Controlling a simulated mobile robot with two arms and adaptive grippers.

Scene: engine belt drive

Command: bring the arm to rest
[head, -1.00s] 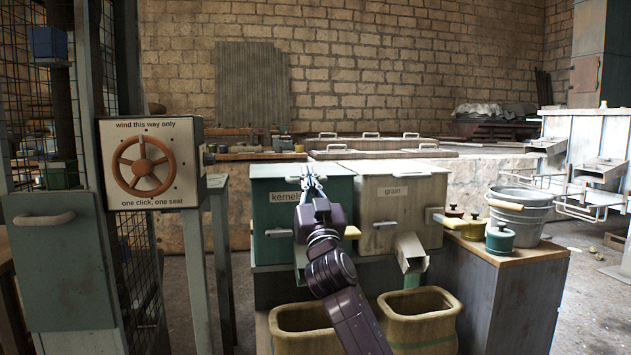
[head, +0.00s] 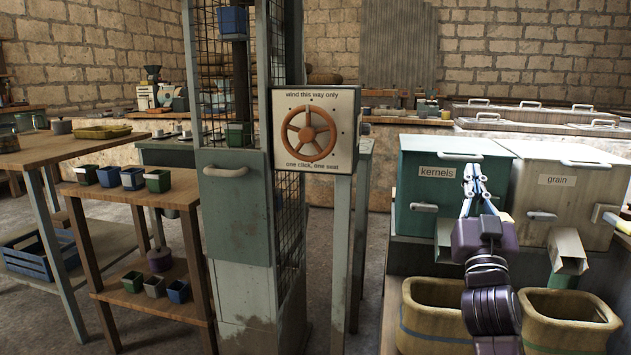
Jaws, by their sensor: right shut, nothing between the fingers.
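My right arm comes in from the bottom right of the head view. Its gripper (head: 473,182) points up and away, in front of the green bin labelled kernels (head: 450,205). Its fingers are closed with nothing between them. I cannot tell from this view how far it is from the bin front. My left gripper is not in view.
A beige bin labelled grain (head: 562,195) stands right of the kernels bin, with open sacks (head: 430,305) below. A post-mounted box with an orange handwheel (head: 311,133) and a caged lift (head: 238,220) stand left. Wooden tables (head: 150,190) hold small pots. Floor shows between.

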